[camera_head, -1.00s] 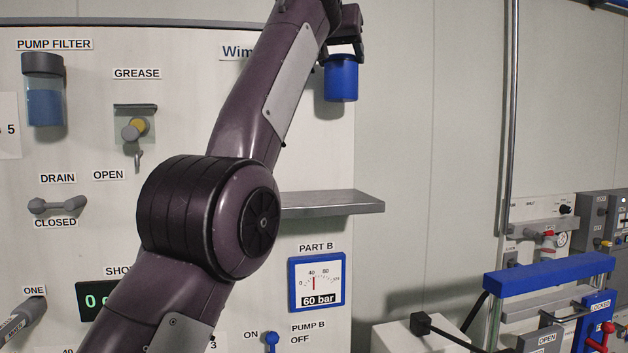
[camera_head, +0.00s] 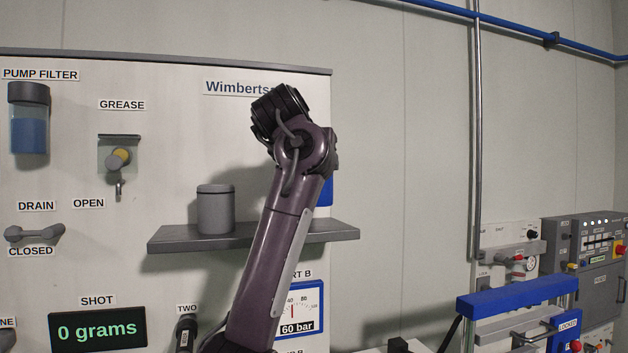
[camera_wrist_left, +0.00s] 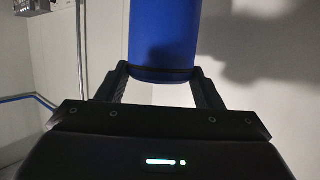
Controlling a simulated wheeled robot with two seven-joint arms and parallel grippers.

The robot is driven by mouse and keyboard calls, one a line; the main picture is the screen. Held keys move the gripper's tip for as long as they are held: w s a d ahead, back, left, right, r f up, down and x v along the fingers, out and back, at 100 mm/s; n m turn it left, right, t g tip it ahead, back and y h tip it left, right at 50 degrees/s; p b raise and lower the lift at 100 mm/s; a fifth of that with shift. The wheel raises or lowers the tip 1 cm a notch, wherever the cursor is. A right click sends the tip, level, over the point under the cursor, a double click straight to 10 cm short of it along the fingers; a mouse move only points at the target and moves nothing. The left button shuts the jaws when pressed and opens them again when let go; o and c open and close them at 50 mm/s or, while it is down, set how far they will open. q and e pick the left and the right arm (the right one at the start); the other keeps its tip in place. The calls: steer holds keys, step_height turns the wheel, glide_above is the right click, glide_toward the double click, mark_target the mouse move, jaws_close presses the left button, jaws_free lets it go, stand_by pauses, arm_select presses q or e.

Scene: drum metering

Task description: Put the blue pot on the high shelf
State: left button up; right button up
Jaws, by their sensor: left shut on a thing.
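The blue pot (camera_wrist_left: 165,40) is upright between the fingers of my left gripper (camera_wrist_left: 163,88) in the left wrist view, and the gripper is shut on it. In the head view only a strip of the blue pot (camera_head: 327,191) shows at the right side of my arm, which hides the rest of it and the gripper. The strip appears just above the right part of the grey shelf (camera_head: 340,231). I cannot tell whether the pot is over the shelf or touching it. My right gripper is not in view.
A grey lidded pot (camera_head: 215,210) stands on the shelf left of my arm. The grease fitting (camera_head: 119,158) and pump filter (camera_head: 29,125) are on the panel at the left. A pressure gauge (camera_head: 300,309) is below the shelf. A blue-topped frame (camera_head: 516,297) stands at lower right.

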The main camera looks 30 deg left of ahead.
arm_select(q)
step_height(320, 180, down, 3)
steer(key=shift+w+f+p, duration=0.1)
steer(key=shift+w+p, duration=0.05)
steer(key=shift+p, duration=0.2)
steer(key=shift+f, duration=0.45)
steer(key=o, duration=1.1)
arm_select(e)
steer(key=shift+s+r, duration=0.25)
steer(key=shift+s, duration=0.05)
